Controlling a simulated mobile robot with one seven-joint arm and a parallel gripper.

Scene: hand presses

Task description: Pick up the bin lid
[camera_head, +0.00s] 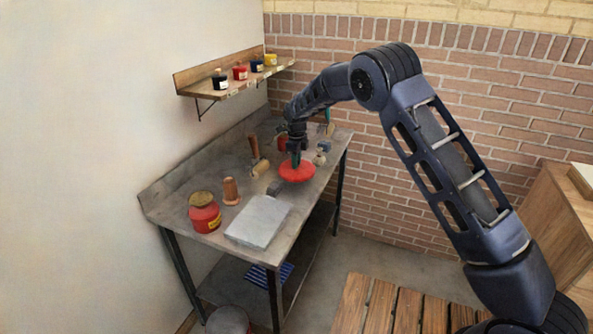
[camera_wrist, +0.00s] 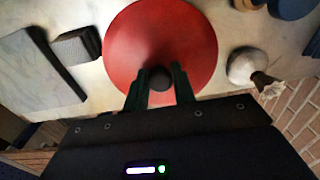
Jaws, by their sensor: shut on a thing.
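The bin lid is a round red disc (camera_head: 297,172) with a dark knob in its middle, on or just above the grey metal bench. In the wrist view the red lid (camera_wrist: 160,40) fills the top middle. My gripper (camera_head: 296,158) reaches down over the lid from above. In the wrist view the two dark fingers (camera_wrist: 159,82) stand on either side of the black knob (camera_wrist: 159,79) and are shut on it. I cannot tell whether the lid is clear of the bench top.
On the bench (camera_head: 185,222) stand a red jar (camera_head: 205,215), a brown wooden cone (camera_head: 231,191), a grey slab (camera_head: 259,221), a small grey block (camera_head: 274,188) and a roller (camera_head: 260,167). A shelf (camera_head: 232,87) with small ink jars hangs above. A wooden slatted platform (camera_head: 385,306) lies in front.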

